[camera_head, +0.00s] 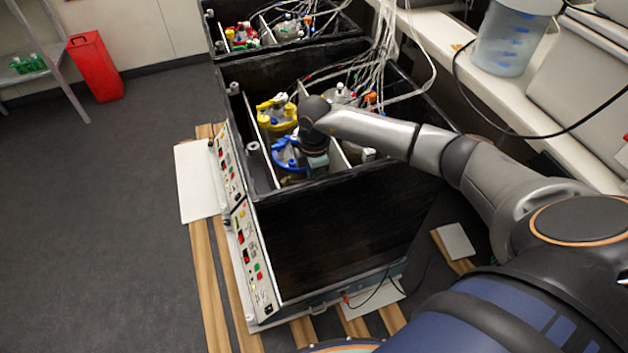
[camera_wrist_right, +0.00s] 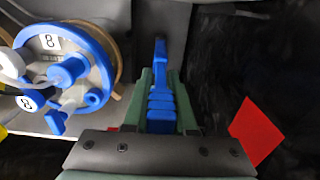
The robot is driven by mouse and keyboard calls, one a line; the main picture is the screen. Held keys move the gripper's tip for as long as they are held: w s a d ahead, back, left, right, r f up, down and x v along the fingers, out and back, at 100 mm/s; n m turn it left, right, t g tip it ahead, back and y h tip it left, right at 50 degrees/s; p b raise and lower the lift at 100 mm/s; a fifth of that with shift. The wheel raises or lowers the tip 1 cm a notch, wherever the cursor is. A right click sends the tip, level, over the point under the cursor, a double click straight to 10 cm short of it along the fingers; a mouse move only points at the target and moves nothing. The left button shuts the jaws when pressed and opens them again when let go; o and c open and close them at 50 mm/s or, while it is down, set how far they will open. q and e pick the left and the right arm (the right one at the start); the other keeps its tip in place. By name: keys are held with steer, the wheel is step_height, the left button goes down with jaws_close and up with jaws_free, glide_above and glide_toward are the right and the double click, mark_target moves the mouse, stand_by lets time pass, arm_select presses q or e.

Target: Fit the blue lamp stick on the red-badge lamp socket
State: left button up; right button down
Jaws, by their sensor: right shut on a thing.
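My right gripper (camera_head: 316,163) is down inside the near black box, beside the blue-ringed vessel. In the right wrist view its green fingers (camera_wrist_right: 162,85) are shut on the blue lamp stick (camera_wrist_right: 160,104). The stick points away from the gripper, its narrow tip beyond the fingers. A tilted red square (camera_wrist_right: 257,130) lies right of the fingers against the dark surface; a small red bit shows left of them. I cannot make out the lamp socket itself. The stick is hidden in the head view. My left gripper is not in view.
The blue-ringed vessel (camera_wrist_right: 68,70), marked 8, stands close left of the fingers. A yellow-ringed vessel (camera_head: 277,112) stands behind it. The black box wall (camera_head: 340,230) rises in front. Tubes and cables (camera_head: 383,60) hang over the box at the back right.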

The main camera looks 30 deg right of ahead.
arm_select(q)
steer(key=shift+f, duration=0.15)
arm_select(e)
steer(key=shift+f, duration=0.4)
steer(key=c, duration=0.7)
jaws_free()
steer(key=shift+o, duration=0.2)
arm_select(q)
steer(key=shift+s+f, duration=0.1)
arm_select(e)
step_height(320, 180, up, 5)
steer(key=shift+w+r, duration=0.1)
step_height(320, 180, up, 6)
steer(key=shift+r+p, duration=0.1)
steer(key=shift+p, duration=0.25)
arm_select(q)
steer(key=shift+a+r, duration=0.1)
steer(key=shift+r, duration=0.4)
arm_select(e)
steer(key=shift+r, duration=0.55)
